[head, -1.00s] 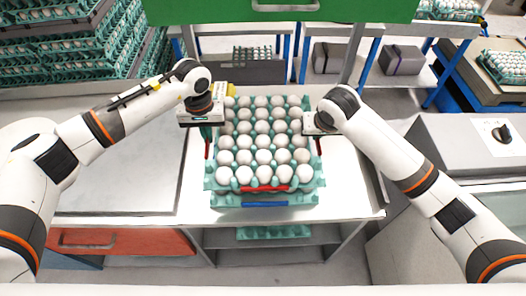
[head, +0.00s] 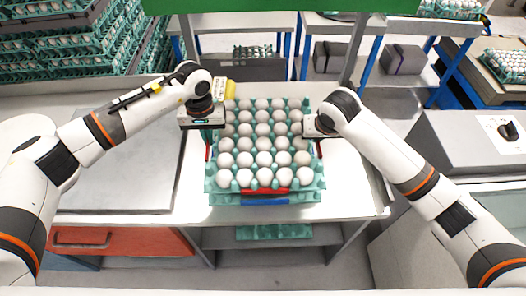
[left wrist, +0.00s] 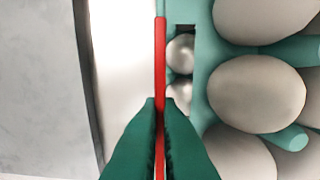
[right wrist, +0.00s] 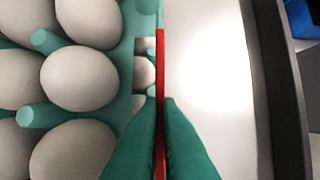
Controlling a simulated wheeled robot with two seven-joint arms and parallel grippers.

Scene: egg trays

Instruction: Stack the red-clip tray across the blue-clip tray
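The red-clip tray (head: 223,187) is a teal tray full of white eggs, with a red clip (head: 264,190) on its front edge. It sits over the blue-clip tray (head: 218,199), whose blue clip (head: 265,201) shows just below. Most of the lower tray is hidden; a few of its eggs show through a gap in the left wrist view (left wrist: 180,55). My left gripper (left wrist: 160,102) is shut on the red strip at the upper tray's left side. My right gripper (right wrist: 160,102) is shut on the red strip at its right side. Whether the trays fully touch is unclear.
The trays stand on a white table (head: 350,195) with bare room at both sides. A grey panel (head: 115,180) lies to the left, and a grey machine with a knob (head: 508,131) stands at the right. A yellow object (head: 230,88) is behind the trays.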

